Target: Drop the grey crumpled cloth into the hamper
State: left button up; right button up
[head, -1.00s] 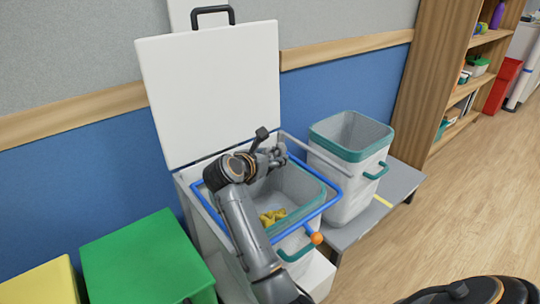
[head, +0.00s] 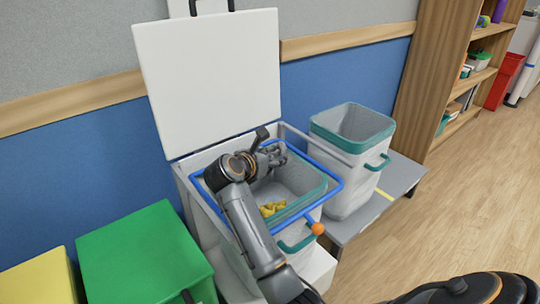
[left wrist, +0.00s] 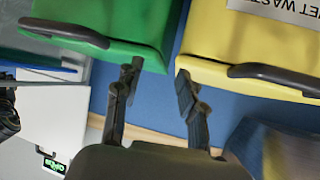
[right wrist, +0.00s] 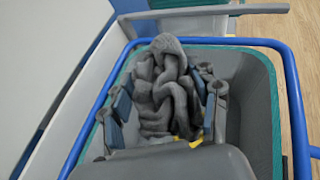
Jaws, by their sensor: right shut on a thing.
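The grey crumpled cloth (right wrist: 160,95) is between the fingers of my right gripper (right wrist: 166,98), which is shut on it. In the head view my right gripper (head: 268,157) is above the opening of a white, teal-rimmed hamper (head: 304,183). This hamper stands in an open white box, with a blue frame around its mouth. The cloth is hard to tell from the dark gripper in the head view. My left gripper (left wrist: 157,77) is open and empty, with the green and yellow bins beyond its fingers in the left wrist view.
A yellow item (head: 272,208) lies inside the hamper. The raised white lid (head: 212,85) stands behind. A second teal-rimmed bin (head: 345,180) is on a grey bench to the right. A green bin (head: 140,255) and a yellow bin (head: 35,278) are left. Floor at right is clear.

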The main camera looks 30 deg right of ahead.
aim_at(270, 150)
jog(key=o, duration=0.8)
notch_tip(270, 150, up, 10)
dwell(0.4)
jog(key=shift+f, duration=0.1)
dwell(0.3)
